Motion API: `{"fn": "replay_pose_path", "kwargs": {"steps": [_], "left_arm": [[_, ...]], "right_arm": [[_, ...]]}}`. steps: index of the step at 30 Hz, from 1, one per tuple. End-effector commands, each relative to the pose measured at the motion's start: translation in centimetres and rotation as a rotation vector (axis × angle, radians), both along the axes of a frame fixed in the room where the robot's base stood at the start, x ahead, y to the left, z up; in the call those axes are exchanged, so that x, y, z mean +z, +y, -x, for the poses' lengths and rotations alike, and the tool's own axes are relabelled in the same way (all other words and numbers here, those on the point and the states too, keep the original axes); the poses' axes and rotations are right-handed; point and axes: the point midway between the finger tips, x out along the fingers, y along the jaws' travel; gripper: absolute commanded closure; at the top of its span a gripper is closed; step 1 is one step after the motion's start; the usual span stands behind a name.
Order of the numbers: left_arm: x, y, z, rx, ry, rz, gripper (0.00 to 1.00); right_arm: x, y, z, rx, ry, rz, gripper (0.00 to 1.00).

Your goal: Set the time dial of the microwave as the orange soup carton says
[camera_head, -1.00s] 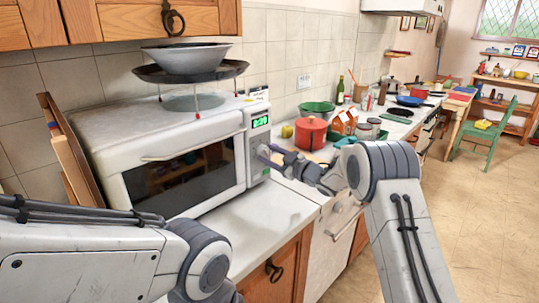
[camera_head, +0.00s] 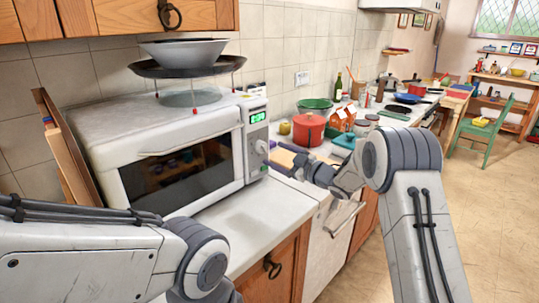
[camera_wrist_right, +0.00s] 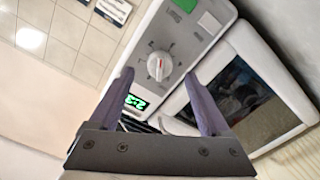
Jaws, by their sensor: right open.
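The white microwave (camera_head: 97,150) stands on the counter. Its pale round time dial (camera_head: 262,146) is on the right-hand panel, below a green lit display (camera_head: 258,117) whose digits are hard to read. My right gripper (camera_head: 284,153) is open and empty, just right of the dial and apart from it. In the right wrist view the dial (camera_wrist_right: 159,66), with a red mark and a ring of ticks, shows between and beyond the two fingertips (camera_wrist_right: 158,74). The orange soup carton (camera_head: 342,119) stands further back on the counter; its print is too small to read. My left gripper is out of view.
A grey bowl (camera_head: 187,52) and a dark pan (camera_head: 150,69) stand stacked on the microwave. A red pot (camera_head: 309,130) and a green bowl (camera_head: 315,104) are behind my right gripper. The counter in front of the microwave (camera_head: 245,215) is clear.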

Motion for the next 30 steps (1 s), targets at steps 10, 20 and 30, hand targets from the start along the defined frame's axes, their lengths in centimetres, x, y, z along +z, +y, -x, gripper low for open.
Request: {"fn": "replay_pose_path", "kwargs": {"steps": [10,20,30], "left_arm": [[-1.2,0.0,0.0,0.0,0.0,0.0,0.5],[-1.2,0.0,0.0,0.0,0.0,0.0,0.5],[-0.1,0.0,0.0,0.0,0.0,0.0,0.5]], "right_arm": [[-0.1,-3.8,4.0,-0.003,0.001,0.001,0.19],[0.0,-4.1,4.4,0.001,0.0,0.0,0.19],[2.0,-0.2,5.3,-0.154,0.152,0.083,0.19]]}}
